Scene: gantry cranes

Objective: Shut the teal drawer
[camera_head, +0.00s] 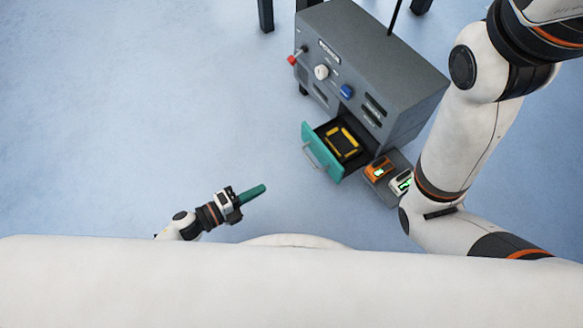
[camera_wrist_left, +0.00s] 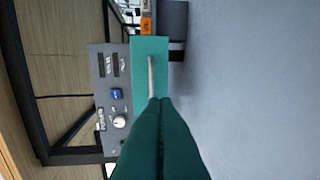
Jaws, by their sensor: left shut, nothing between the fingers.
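The teal drawer (camera_head: 322,152) stands open, pulled out from the lower front of a grey cabinet (camera_head: 377,75). A yellow and black item (camera_head: 343,142) lies inside it. In the left wrist view, the teal front (camera_wrist_left: 149,75) carries a pale bar handle (camera_wrist_left: 151,77). My left gripper (camera_head: 253,193) is shut and empty, with green fingers, in front of the drawer and to its lower left in the head view. Its fingers (camera_wrist_left: 160,105) point toward the drawer front in the left wrist view and overlap the handle's end there; I cannot tell whether they touch. My right gripper is out of view.
The cabinet has a red-tipped lever (camera_head: 292,60), a white knob (camera_head: 321,72) and a blue knob (camera_head: 347,91). An orange device (camera_head: 378,169) and a white one (camera_head: 401,182) sit on a grey stand right of the drawer. The floor left of the drawer is clear.

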